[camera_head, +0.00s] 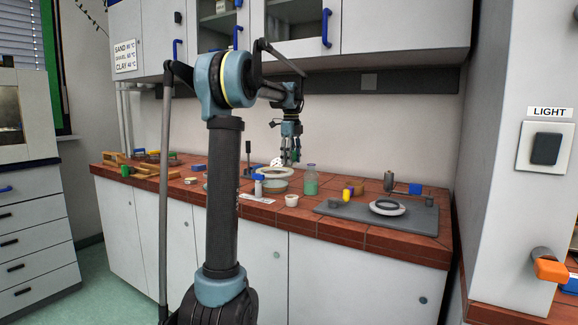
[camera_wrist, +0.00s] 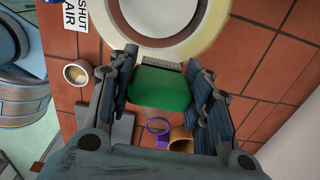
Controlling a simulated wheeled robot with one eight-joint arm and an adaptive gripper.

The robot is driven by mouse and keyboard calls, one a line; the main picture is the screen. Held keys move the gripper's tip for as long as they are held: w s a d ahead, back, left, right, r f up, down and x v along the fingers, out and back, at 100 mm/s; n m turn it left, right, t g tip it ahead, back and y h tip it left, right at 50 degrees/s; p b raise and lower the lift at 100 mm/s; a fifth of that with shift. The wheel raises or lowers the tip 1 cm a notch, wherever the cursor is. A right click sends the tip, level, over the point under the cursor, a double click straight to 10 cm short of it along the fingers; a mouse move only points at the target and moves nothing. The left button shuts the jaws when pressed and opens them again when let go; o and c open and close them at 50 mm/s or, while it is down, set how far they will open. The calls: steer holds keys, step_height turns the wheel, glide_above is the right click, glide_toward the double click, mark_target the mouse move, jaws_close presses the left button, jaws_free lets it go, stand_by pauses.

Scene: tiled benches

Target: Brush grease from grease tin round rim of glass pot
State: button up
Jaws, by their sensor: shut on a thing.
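My gripper (camera_head: 290,160) is shut on a green block with a grey strip at its far end, which looks like the brush (camera_wrist: 163,90); the fingers (camera_wrist: 163,75) close on both its sides. The glass pot (camera_head: 272,184) has a wide cream rim, which fills the top of the wrist view (camera_wrist: 205,38). The grey end overlaps the rim's near edge there; contact cannot be told. A small white cup with pale contents, possibly the grease tin (camera_head: 291,201), stands in front of the pot; it also shows in the wrist view (camera_wrist: 77,73).
A clear bottle with green contents (camera_head: 311,184) stands just right of the pot. A grey mat (camera_head: 415,222) with a white ring (camera_head: 388,208) lies at the right. A label (camera_head: 257,198) lies near the bench's front edge. Wooden items (camera_head: 125,163) fill the left end.

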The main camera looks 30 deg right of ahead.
steer(key=shift+w+a+r, duration=0.1)
steer(key=shift+a+r, duration=0.05)
steer(key=shift+r, duration=0.5)
steer(key=shift+w+a+r, duration=0.1)
steer(key=shift+r, duration=1.95)
steer(key=shift+s, duration=0.1)
